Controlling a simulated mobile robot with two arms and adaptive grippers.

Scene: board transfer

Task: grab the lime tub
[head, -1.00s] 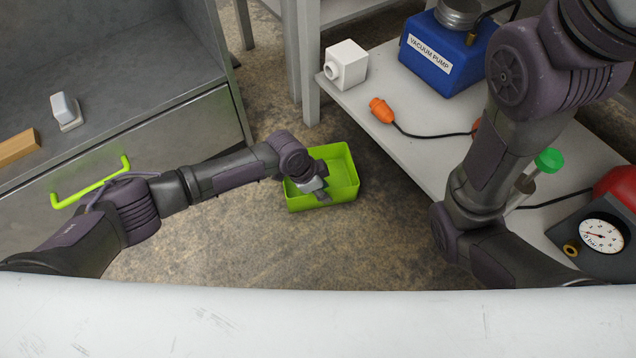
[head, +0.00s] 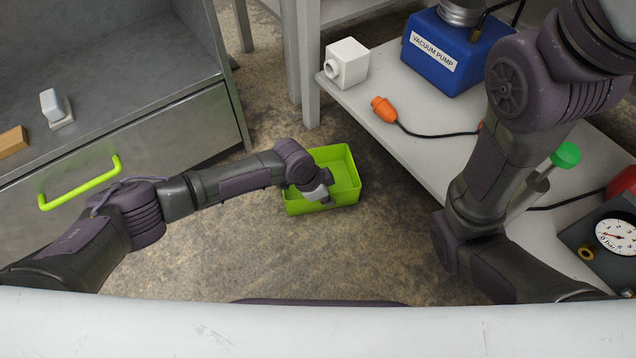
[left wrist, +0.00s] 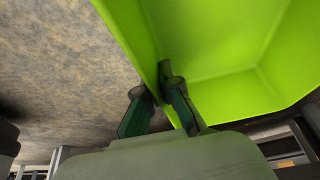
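The lime tub (head: 344,160) is an open rectangular box low between the two benches, in the middle of the head view. In the left wrist view the tub (left wrist: 215,45) fills the upper right. My left gripper (head: 325,200) is at the tub's near side in the head view. In the left wrist view one finger of my left gripper (left wrist: 157,95) is outside the tub's wall and the other inside, drawn close together with the wall between them. I see nothing inside the tub. My right arm comes in from the right; its gripper is out of view.
On the right bench stand a blue vacuum pump (head: 445,60), a white block (head: 347,64), an orange connector (head: 383,109) on a cable and a gauge (head: 617,236). A drawer with a lime handle (head: 80,184) is at left. Speckled floor (head: 240,245) is clear around the tub.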

